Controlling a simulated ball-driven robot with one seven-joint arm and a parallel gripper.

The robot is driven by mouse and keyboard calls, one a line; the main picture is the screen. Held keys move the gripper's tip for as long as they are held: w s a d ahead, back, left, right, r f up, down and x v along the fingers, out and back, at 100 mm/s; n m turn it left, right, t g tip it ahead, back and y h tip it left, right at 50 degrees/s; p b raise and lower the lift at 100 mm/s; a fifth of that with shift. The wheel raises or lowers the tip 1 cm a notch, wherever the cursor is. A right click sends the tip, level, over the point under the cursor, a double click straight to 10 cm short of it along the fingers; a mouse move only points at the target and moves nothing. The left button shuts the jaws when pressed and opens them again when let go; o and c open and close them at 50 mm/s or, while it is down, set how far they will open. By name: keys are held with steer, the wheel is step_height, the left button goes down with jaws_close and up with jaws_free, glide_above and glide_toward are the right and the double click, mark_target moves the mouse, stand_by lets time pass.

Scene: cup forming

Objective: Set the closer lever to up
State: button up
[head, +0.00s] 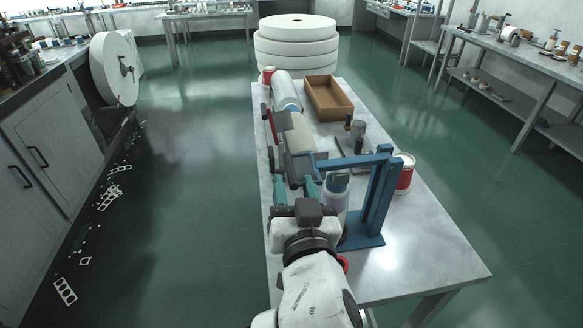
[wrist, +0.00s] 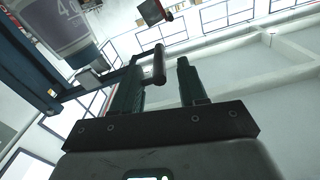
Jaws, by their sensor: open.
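The closer is a blue stand (head: 380,200) at the table's right middle. Its blue lever arm (head: 345,160) reaches out to the left and looks roughly level. In the wrist view the lever ends in a dark round handle (wrist: 160,63), which shows between my two fingers, nearer the left one. My gripper (head: 296,185) is open, with green fingers pointing away from me, just left of the stand. In the wrist view my gripper (wrist: 162,85) holds nothing, and I cannot tell whether a finger touches the handle.
A labelled container (head: 335,195) stands beside the blue stand. A red-and-white can (head: 405,173) is to its right. A roller machine (head: 297,135) and a brown tray (head: 328,98) lie beyond. The front right table top (head: 430,245) is clear.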

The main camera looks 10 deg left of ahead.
mark_target(292, 171)
steer(key=shift+p+x, duration=0.3)
steer(key=shift+x, duration=1.6)
jaws_close()
